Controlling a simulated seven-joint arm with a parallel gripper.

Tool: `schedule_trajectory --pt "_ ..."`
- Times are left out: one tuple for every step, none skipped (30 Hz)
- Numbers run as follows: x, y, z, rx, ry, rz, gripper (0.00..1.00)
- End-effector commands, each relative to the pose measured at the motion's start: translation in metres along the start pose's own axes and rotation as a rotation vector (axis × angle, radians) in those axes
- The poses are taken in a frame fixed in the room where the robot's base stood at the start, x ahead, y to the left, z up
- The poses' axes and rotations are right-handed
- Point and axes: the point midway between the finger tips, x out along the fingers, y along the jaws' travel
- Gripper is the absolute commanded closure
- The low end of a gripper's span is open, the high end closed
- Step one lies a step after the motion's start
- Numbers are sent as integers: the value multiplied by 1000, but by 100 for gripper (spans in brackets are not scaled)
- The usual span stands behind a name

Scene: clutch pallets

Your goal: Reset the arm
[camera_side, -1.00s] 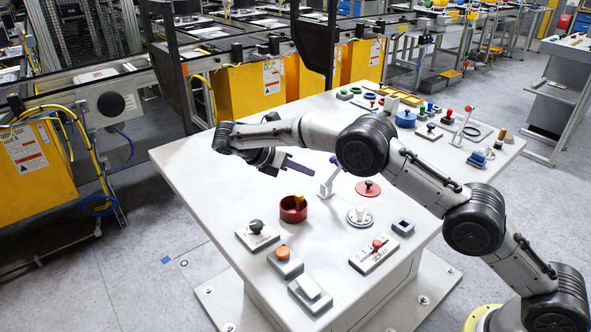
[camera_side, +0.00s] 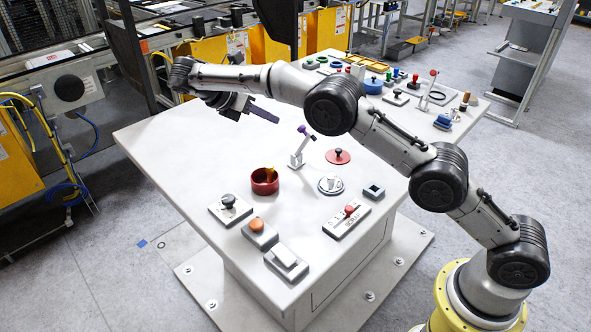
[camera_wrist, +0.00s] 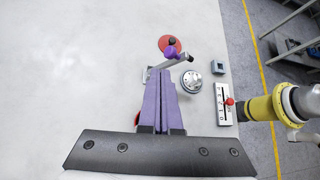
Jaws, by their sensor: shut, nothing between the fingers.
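My gripper (camera_side: 275,119) has purple fingers and is in the air above the far left part of the white table (camera_side: 170,135). It is shut and empty. In the wrist view the fingers (camera_wrist: 160,82) lie side by side, pointing up the picture. A silver lever with a purple knob (camera_side: 302,130) stands tilted on the table, right of and below the fingertips in the side view. It also shows just beyond the fingertips in the wrist view (camera_wrist: 169,53). The gripper and lever look apart. The fingers partly hide what lies beneath them in the wrist view.
A red bowl (camera_side: 265,188), a red disc with a knob (camera_side: 338,156), a round silver dial (camera_side: 330,184), a slider panel (camera_side: 346,219) and button boxes (camera_side: 259,234) stand on the near half. Several small controls crowd the far end. The table's left part is bare.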

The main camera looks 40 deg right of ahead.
Motion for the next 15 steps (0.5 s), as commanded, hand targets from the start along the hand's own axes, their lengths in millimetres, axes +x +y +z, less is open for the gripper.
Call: schedule_trajectory --pt "-10 -11 29 38 19 14 100" --pt "-15 -19 44 54 30 18 100" --pt "-20 -30 62 72 47 24 100" --pt "-24 -38 75 85 61 30 100" --pt "-27 -47 87 97 75 37 100" --pt "-30 -59 101 116 94 47 100" --pt "-32 -68 111 133 109 54 100" --pt "-34 -77 121 149 125 61 100" --pt "-35 -90 132 174 146 73 100" --pt "-36 -100 140 194 162 81 100" --pt "-37 -109 148 214 179 89 100" --pt "-37 -123 157 244 202 100 100" --pt "-38 -133 162 265 220 109 100" --pt "-38 -143 168 290 237 118 100" --pt "-37 -158 174 322 263 129 100"
